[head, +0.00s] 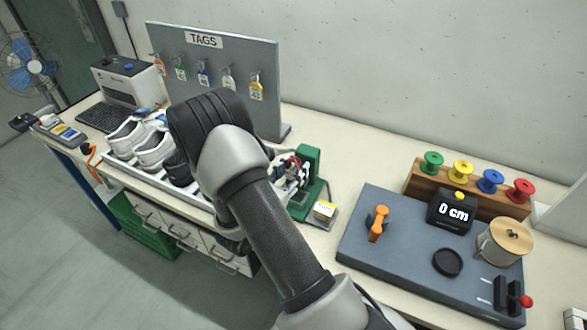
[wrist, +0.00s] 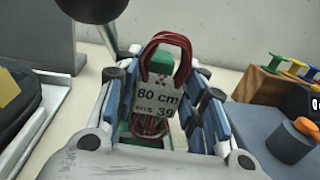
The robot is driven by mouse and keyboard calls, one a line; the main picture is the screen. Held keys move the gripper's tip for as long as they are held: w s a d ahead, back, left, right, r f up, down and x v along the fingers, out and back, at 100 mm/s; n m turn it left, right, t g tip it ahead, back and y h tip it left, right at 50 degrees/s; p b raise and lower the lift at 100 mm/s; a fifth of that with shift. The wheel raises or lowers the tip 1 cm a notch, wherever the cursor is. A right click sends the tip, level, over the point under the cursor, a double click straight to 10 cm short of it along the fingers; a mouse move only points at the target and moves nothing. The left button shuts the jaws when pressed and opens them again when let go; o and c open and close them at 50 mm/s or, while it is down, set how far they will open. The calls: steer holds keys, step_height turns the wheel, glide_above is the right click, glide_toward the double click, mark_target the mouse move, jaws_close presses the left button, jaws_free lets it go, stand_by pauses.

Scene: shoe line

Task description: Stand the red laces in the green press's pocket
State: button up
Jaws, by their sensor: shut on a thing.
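The red laces (wrist: 168,48) are a looped bundle with a white band reading 80 cm and 39. My gripper (wrist: 158,85) is shut on them, with a blue-padded finger on each side, and the loops stand upright between the fingers. The green press (head: 308,165) stands on the bench right of the shoe tray in the head view. In the wrist view, green parts of it show behind and below the laces. My gripper is at the press, largely hidden behind my arm in the head view. I cannot tell whether the bundle's lower end is inside the pocket.
A tray (head: 200,197) of shoes lies left of the press. Further right are a grey board (head: 385,245) and a wooden spool rack (head: 425,185). A tag panel (head: 215,70) rises behind.

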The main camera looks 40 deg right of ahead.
steer(key=shift+f+b, duration=2)
steer(key=shift+f, duration=0.8)
steer(key=o, duration=1)
steer(key=v, duration=1.2)
